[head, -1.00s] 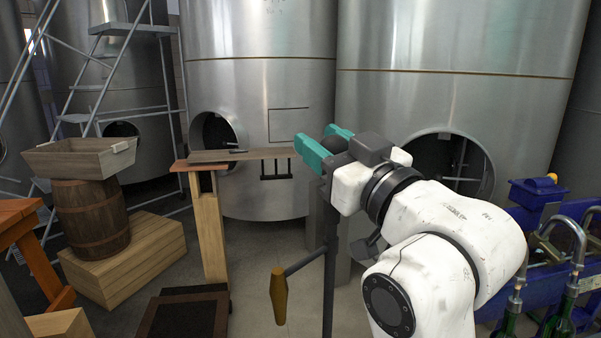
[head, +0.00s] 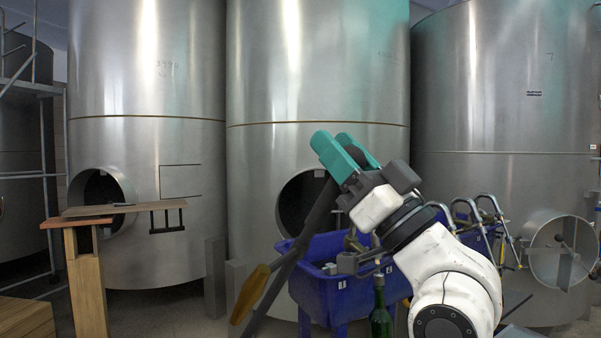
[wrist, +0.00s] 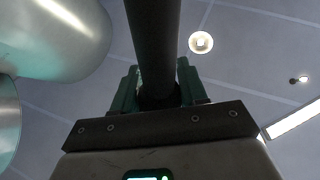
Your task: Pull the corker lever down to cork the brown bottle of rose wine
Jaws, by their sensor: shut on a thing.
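A long dark bar that looks like the corker lever (head: 318,217) slants from my gripper down to the lower left, with a wood-coloured handle (head: 250,292) on a short rod off its side. My gripper (head: 337,150), with teal fingers, is shut on its upper end. In the wrist view the bar (wrist: 153,45) runs between the two fingers (wrist: 156,88). The bar's lower end is out of the picture. The brown bottle and the corker's body do not show.
A green bottle (head: 380,318) stands below my arm, by a blue machine (head: 330,280) with curved metal spouts (head: 468,212). Large steel tanks (head: 318,70) fill the back. A wooden stand (head: 88,290) with a board is at left. Some floor shows between the stand and the lever.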

